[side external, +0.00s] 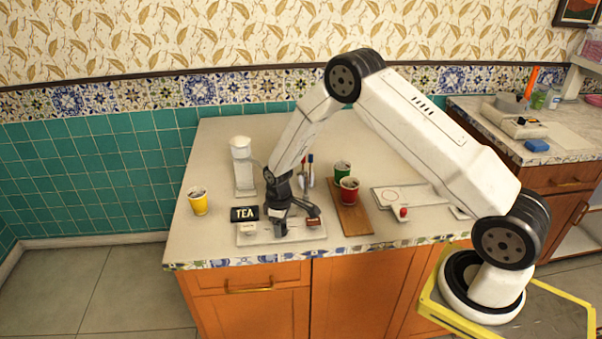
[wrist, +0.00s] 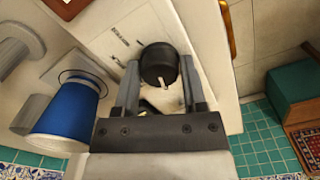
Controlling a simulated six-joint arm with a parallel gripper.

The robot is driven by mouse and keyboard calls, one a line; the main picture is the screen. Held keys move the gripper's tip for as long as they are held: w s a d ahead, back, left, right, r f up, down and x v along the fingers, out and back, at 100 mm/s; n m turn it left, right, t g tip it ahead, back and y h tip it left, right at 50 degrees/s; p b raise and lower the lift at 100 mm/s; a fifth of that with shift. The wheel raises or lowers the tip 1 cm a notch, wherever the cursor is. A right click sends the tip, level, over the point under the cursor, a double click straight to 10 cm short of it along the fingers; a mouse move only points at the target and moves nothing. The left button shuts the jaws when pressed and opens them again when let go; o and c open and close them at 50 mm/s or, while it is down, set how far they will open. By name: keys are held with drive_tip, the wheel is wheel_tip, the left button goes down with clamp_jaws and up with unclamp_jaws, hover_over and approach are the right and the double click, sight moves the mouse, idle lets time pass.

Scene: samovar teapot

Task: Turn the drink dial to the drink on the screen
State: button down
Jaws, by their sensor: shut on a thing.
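A small black screen (side external: 245,213) on the counter shows the word TEA in the side view. In front of it lies a pale flat panel (side external: 308,232). My gripper (side external: 277,229) points down over this panel, and its fingers hide what is between them there. In the wrist view, a round black dial (wrist: 159,65) with a white pointer mark sits between the two fingers of my gripper (wrist: 160,82), which is shut on it. The pointer is towards the lower part of the dial. Small print on the panel (wrist: 120,38) is too small to read.
A yellow cup (side external: 198,202) and a white dispenser (side external: 243,168) stand left of my gripper. A blue cup (wrist: 68,115) is close beside my gripper in the wrist view.

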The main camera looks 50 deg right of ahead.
drive_tip(key=shift+m, duration=0.4)
drive_tip(key=m, duration=0.9)
idle(0.4)
drive_tip(key=shift+c, duration=0.8)
unclamp_jaws()
drive_tip(key=shift+r, duration=0.1)
drive_tip(key=shift+r, duration=3.85)
